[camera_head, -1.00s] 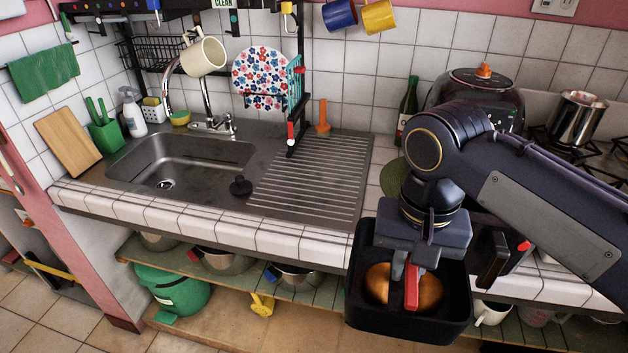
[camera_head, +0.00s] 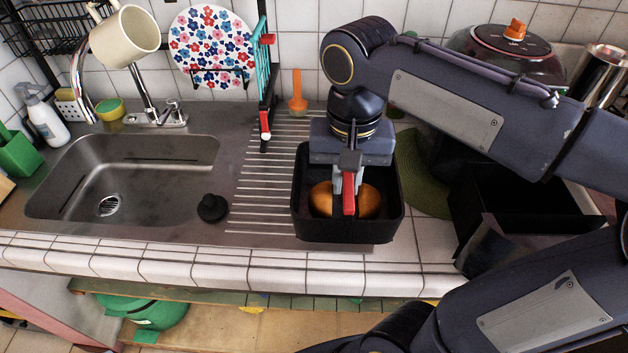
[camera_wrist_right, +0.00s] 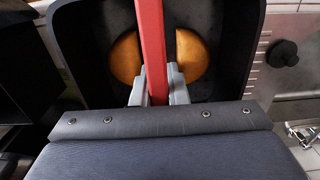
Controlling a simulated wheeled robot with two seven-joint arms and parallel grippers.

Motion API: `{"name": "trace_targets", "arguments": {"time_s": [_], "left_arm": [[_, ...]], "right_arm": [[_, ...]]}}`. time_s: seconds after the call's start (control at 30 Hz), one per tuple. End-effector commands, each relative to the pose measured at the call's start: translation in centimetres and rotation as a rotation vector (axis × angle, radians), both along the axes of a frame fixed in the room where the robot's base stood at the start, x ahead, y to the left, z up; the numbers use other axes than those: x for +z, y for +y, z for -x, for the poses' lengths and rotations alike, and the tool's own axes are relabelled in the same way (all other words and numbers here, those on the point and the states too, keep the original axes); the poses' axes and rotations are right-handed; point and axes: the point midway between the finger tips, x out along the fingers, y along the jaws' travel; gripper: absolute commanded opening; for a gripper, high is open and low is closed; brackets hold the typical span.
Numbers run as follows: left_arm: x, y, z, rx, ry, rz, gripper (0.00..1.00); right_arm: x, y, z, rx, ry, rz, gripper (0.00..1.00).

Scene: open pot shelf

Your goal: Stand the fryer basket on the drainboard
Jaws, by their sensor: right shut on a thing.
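The black fryer basket (camera_head: 347,230) has a red handle (camera_head: 349,199) and a round golden-brown item (camera_head: 370,200) inside. My right gripper (camera_head: 348,180) is shut on the red handle, and its fingers clasp it in the wrist view (camera_wrist_right: 158,92). The basket appears roughly upright and overlaps the right part of the ridged drainboard (camera_head: 262,190). I cannot tell whether its underside touches the board. The ridges also show at the right in the wrist view (camera_wrist_right: 254,70). My left gripper is not in view.
A black sink plug (camera_head: 211,207) lies between the sink (camera_head: 130,180) and the ridges. A rack with a flowered plate (camera_head: 212,45) and an orange upright item (camera_head: 297,98) stand behind. A black open box (camera_head: 520,215) and a green round mat (camera_head: 428,185) are to the right.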

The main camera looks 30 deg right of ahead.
Motion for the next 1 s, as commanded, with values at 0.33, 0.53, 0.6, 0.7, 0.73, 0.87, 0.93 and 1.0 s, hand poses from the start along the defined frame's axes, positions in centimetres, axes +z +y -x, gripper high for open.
{"name": "trace_targets", "arguments": {"time_s": [0.33, 0.53, 0.6, 0.7, 0.73, 0.87, 0.93, 1.0], "left_arm": [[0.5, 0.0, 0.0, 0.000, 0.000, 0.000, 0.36], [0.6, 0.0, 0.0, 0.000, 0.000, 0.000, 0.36], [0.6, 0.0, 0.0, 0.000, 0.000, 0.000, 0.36], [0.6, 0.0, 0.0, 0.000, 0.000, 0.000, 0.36], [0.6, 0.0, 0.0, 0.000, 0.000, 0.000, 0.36], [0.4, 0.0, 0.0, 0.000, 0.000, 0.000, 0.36], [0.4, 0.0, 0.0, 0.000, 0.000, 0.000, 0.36], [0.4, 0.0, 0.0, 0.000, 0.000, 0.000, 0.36]], "right_arm": [[-4.8, -0.7, -7.4, -0.001, 0.006, 0.001, 0.00], [-7.1, -0.9, -9.5, 0.000, 0.001, 0.000, 0.00], [-7.4, -0.9, -9.8, 0.000, 0.000, 0.000, 0.00], [-8.2, -1.0, -10.3, -0.001, 0.001, 0.000, 0.00], [-8.6, -1.0, -10.6, -0.001, 0.003, 0.001, 0.00], [-10.6, -1.0, -10.6, 0.000, 0.003, 0.001, 0.00], [-11.2, -1.0, -10.6, 0.000, 0.000, 0.000, 0.00], [-11.5, -1.0, -10.6, 0.000, 0.000, 0.000, 0.00]]}}
